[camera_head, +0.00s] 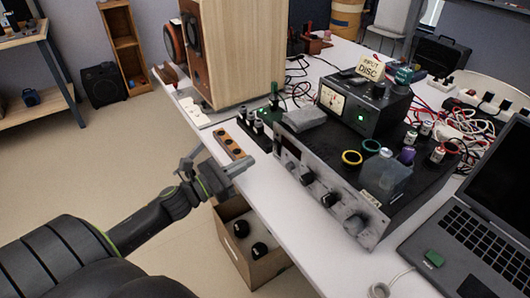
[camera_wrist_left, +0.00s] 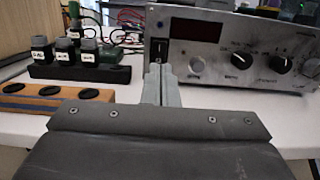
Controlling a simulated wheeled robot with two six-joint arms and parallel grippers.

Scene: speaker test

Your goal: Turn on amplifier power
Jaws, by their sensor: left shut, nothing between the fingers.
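The amplifier (camera_head: 318,190) is a wide silver-fronted unit with a row of knobs on the white table, with things standing on its top. In the left wrist view its front panel (camera_wrist_left: 210,58) shows a dark display window, a black switch (camera_wrist_left: 160,47) at the left end and several knobs. The display looks unlit. My left gripper (camera_head: 243,165) is shut and empty in front of the amplifier's left end, with a small gap in the head view. In the left wrist view its closed fingertips (camera_wrist_left: 162,72) appear just below the switch. My right gripper is out of view.
A wooden speaker (camera_head: 240,55) stands behind. A wooden block with dark round recesses (camera_head: 232,140) lies left of the amplifier. An open cardboard box (camera_head: 268,268) stands below the table edge.

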